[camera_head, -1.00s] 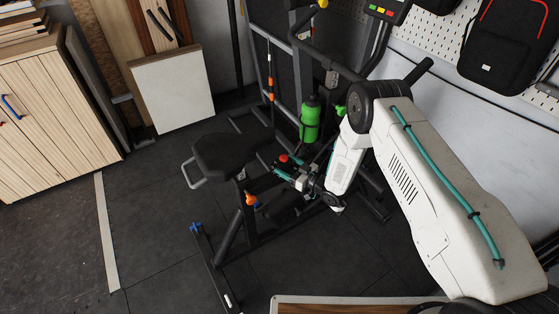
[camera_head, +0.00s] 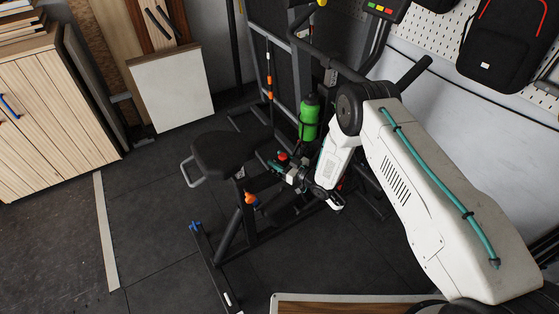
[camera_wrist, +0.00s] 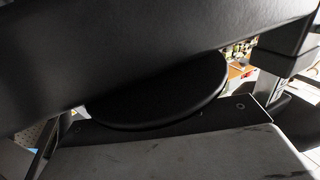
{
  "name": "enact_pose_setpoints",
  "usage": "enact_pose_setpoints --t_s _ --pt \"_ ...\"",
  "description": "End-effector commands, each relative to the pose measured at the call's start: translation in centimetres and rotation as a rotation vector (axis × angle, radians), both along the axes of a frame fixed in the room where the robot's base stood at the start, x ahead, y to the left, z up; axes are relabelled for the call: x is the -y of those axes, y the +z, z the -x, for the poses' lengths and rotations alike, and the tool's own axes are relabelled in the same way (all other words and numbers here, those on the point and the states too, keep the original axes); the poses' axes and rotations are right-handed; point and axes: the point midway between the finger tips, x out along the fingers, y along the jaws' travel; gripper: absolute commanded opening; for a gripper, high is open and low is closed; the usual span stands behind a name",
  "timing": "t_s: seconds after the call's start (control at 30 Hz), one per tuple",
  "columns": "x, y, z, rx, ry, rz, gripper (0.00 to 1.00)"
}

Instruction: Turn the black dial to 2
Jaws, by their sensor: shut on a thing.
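My gripper (camera_head: 279,167) is low at the frame of the exercise bike (camera_head: 232,232), in front of the green bottle and right of the seat. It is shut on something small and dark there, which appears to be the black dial. The dial's face, its numbers and its pointer cannot be made out in either view. In the wrist view a smooth black rounded part (camera_wrist: 165,98) lies under a large dark form, above a pale grey surface. I cannot tell whether this rounded part is the dial.
The black bike seat (camera_head: 232,152) is close left of my gripper. The green bottle (camera_head: 309,118) stands just above it, beside my arm. An orange knob (camera_head: 250,198) is below left. A wooden cabinet (camera_head: 55,120) stands far left, with open floor between.

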Motion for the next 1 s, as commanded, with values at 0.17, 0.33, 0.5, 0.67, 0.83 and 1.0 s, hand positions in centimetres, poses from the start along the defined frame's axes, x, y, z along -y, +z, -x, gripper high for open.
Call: enact_pose_setpoints --t_s 0.17,0.33,0.5,0.67,0.83,1.0 --pt "-0.04 0.05 -0.04 0.0 -0.054 -0.001 0.24" --pt "0.03 0.06 -0.16 0.0 -0.158 -0.001 0.24" --pt "0.16 0.06 -0.31 0.0 -0.287 -0.001 0.24" --pt "0.35 0.05 -0.43 0.001 -0.402 -0.001 0.24" --pt "0.53 0.07 -0.57 0.001 -0.5 -0.002 0.24" --pt "0.66 0.08 -0.64 0.002 -0.564 -0.001 0.24"
